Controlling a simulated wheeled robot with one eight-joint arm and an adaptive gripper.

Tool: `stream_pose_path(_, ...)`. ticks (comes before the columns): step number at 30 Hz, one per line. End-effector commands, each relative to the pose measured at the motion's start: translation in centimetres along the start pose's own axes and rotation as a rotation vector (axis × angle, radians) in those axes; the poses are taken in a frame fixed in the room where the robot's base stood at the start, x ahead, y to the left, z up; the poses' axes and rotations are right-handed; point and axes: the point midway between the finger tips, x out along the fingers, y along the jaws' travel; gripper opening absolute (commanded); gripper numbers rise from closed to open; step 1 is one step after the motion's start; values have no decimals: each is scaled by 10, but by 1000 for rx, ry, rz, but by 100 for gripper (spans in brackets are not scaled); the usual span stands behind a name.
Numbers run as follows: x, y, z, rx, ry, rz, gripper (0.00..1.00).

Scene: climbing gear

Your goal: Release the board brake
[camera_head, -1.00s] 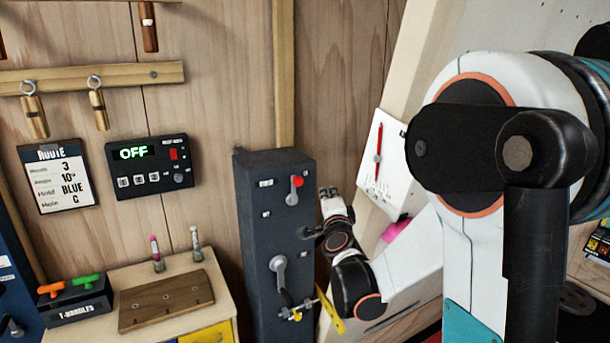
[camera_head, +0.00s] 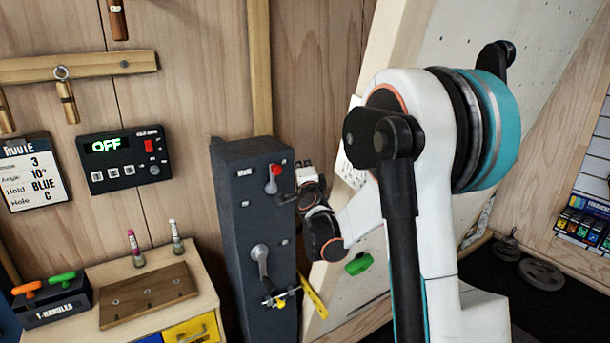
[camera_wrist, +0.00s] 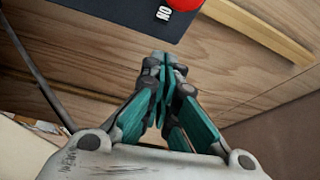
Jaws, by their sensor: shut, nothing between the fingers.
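A dark grey column (camera_head: 232,225) stands against the wood wall in the head view. A lever with a red knob (camera_head: 275,170) is on its upper front, beside a small label too blurred to read surely; the knob is up. My gripper (camera_head: 284,199) is just below and right of the knob, at the column's right edge. In the wrist view my gripper (camera_wrist: 162,62) is shut and empty, its fingertips together. A red rounded knob (camera_wrist: 186,4) shows at the top edge, cut off, beyond the fingertips. Contact with the lever cannot be told.
A grey crank (camera_head: 261,258) and a yellow strap-like piece (camera_head: 312,297) are lower on the column. The leaning board (camera_head: 445,110) stands right, behind my arm. A control box reading OFF (camera_head: 123,159) hangs left. A cabinet (camera_head: 205,290) stands left of the column.

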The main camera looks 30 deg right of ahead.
Motion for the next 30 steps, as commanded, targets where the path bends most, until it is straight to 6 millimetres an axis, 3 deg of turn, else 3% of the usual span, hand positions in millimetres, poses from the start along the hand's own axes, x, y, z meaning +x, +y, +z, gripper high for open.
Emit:
stream_pose_path(12,-10,0,36,1,-1,0,0)
stream_pose_path(30,-12,0,39,-21,1,-9,0)
